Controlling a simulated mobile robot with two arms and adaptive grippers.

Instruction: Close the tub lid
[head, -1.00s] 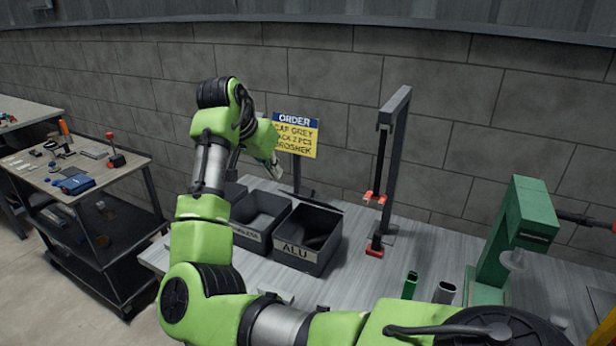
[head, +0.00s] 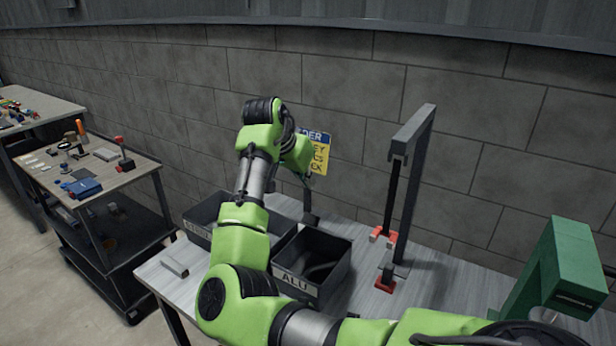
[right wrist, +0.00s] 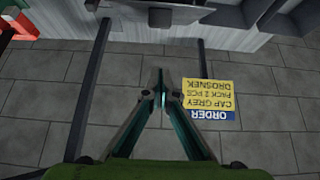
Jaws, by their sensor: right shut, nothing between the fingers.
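Two open dark grey tubs stand on the workbench in the head view. The tub labelled ALU (head: 318,295) is right of my arm, with a dark curved thing inside. The other tub (head: 203,222) is left of it and partly covered by my arm. I cannot pick out a separate lid for certain. My right gripper (head: 307,178) is beyond the tubs, in front of the order sign and mostly hidden by its own wrist. In the right wrist view my right gripper (right wrist: 160,78) has its fingertips together and empty. My left gripper is not in view.
The blue and yellow order sign (head: 320,158) stands close to my right gripper. A dark upright frame with red parts (head: 384,238) and a green press (head: 560,270) stand to the right. A small grey block (head: 174,267) lies at the bench's left front. A tool cart (head: 90,185) is left.

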